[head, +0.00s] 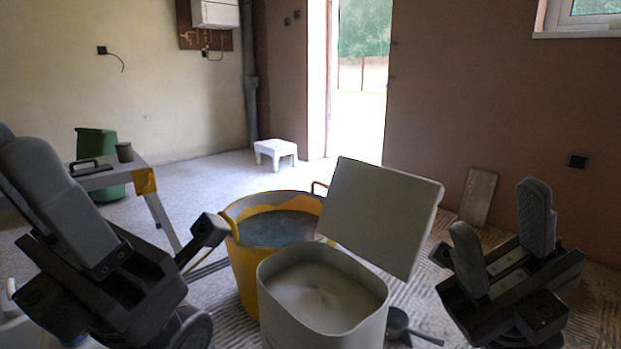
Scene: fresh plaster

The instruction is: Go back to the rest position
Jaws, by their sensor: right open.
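My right gripper (503,208) is at the lower right of the head view. Its two grey finger pads point up and stand apart, with nothing between them. My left gripper (16,142) is at the left edge, close to the camera and tilted up to the left.
A grey tub (270,308) of pale plaster stands between my arms. A tilted pale board (385,212) rises behind it. A yellow bucket (243,280) of water is beside it. A scoop (398,326), a work platform (118,176) and a white stool (276,150) stand around.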

